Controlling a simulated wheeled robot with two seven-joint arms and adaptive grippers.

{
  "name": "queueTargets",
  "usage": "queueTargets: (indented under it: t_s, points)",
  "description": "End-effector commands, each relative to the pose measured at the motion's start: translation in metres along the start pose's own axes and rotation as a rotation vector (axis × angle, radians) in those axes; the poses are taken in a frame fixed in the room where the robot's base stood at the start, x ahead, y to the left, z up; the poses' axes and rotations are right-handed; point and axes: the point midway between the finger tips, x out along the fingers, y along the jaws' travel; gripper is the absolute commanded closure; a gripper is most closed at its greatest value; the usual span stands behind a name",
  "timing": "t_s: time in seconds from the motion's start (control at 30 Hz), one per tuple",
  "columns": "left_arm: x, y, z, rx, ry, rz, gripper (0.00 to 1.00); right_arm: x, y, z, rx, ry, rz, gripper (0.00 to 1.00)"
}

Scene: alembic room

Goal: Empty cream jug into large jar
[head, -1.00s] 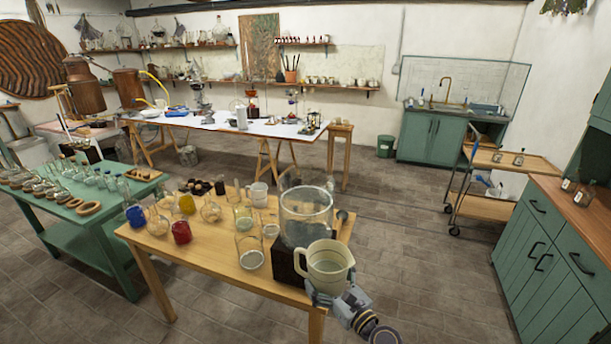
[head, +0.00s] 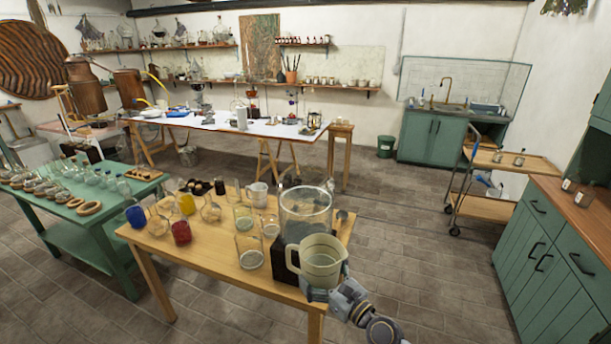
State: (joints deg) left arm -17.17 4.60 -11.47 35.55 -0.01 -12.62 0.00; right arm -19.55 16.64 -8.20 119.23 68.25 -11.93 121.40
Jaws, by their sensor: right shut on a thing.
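The cream jug (head: 317,262) is held above the front right corner of the wooden table, tilted slightly to the left. My right gripper (head: 325,292) is shut on it from below and the right; the jug hides part of the fingers. The large clear glass jar (head: 306,208) stands behind the jug on a dark block (head: 281,262). The jug overlaps the jar's lower part in the head view. I cannot see the jug's contents clearly. My left gripper is not in view.
The wooden table (head: 215,272) also carries a white mug (head: 257,194), a red cup (head: 181,232), a blue cup (head: 136,215) and several glass vessels left of the jar. A metal ladle-like thing stands right of the jar.

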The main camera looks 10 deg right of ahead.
Motion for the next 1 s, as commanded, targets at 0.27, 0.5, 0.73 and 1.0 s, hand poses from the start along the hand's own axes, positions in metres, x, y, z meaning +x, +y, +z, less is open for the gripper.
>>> queueTargets:
  t_s: [0.27, 0.5, 0.73, 1.0]
  points:
    - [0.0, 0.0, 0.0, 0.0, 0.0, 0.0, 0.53, 0.003, 0.003, 0.007, -0.004, -0.005, 0.03, 0.55]
    - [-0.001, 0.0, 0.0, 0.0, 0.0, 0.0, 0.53, 0.012, 0.009, 0.021, -0.003, -0.01, 0.102, 0.55]
    - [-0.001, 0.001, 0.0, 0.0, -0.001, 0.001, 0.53, 0.021, 0.018, 0.037, -0.002, -0.017, 0.188, 0.55]
    - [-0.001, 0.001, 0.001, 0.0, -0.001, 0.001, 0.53, 0.03, 0.03, 0.059, -0.002, -0.024, 0.305, 0.55]
